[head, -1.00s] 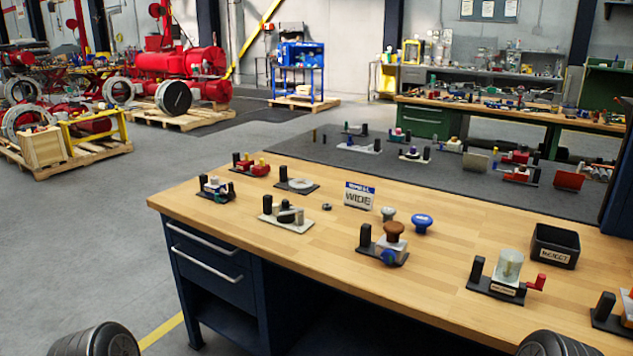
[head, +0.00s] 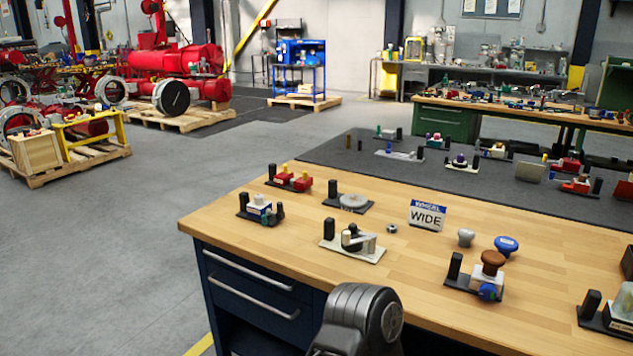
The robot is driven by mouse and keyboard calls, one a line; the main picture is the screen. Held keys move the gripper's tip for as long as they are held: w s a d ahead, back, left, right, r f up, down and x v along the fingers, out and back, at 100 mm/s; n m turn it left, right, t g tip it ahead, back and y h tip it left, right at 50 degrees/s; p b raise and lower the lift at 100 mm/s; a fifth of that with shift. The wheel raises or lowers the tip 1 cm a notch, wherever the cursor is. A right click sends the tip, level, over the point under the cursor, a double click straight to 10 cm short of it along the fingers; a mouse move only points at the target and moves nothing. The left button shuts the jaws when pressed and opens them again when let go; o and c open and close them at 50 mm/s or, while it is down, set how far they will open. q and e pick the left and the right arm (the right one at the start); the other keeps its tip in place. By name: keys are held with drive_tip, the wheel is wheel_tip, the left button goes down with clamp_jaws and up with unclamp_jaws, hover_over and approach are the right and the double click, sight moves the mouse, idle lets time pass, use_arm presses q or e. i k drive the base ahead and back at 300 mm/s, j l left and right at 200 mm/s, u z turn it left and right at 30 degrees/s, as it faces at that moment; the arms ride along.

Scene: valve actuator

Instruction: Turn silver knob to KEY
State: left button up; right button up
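A round silver dial (head: 353,202) lies flat on a black base with an upright black post, at the back left of the wooden bench. A loose silver knob (head: 466,237) stands on the bench right of the WIDE sign. A pale plate (head: 352,248) carries a black round part and a silver lever. I cannot tell which silver part is the task's knob, and no KEY marking is readable. A dark rounded link of my own arm (head: 360,318) shows at the bottom middle. Neither gripper's fingers are in view.
The wooden bench (head: 300,225) has dark blue drawers at its front left. A WIDE sign (head: 427,215), a blue knob (head: 507,246), a brown-knobbed fixture (head: 490,262) and red blocks (head: 293,182) stand on it.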

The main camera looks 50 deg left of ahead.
sight(259, 199)
drive_tip(key=j+z, duration=0.1)
drive_tip(key=j, duration=0.35)
drive_tip(key=k+j, duration=0.15)
drive_tip(key=j, duration=0.3)
drive_tip(key=k+j+z, duration=0.15)
drive_tip(key=j, duration=0.3)
drive_tip(key=j+z, duration=0.1)
drive_tip(key=j, duration=0.35)
drive_tip(key=k+j+z, duration=0.1)
drive_tip(key=j, duration=0.35)
drive_tip(key=k+j, duration=0.2)
drive_tip(key=j, duration=0.25)
drive_tip(key=k+j+z, duration=0.15)
drive_tip(key=j, duration=0.25)
drive_tip(key=k+j+z, duration=0.1)
drive_tip(key=j, duration=0.3)
drive_tip(key=k+j, duration=0.15)
drive_tip(key=j, duration=0.15)
drive_tip(key=k+j, duration=0.1)
drive_tip(key=j, duration=0.2)
drive_tip(key=k+j, duration=0.15)
drive_tip(key=j, duration=0.15)
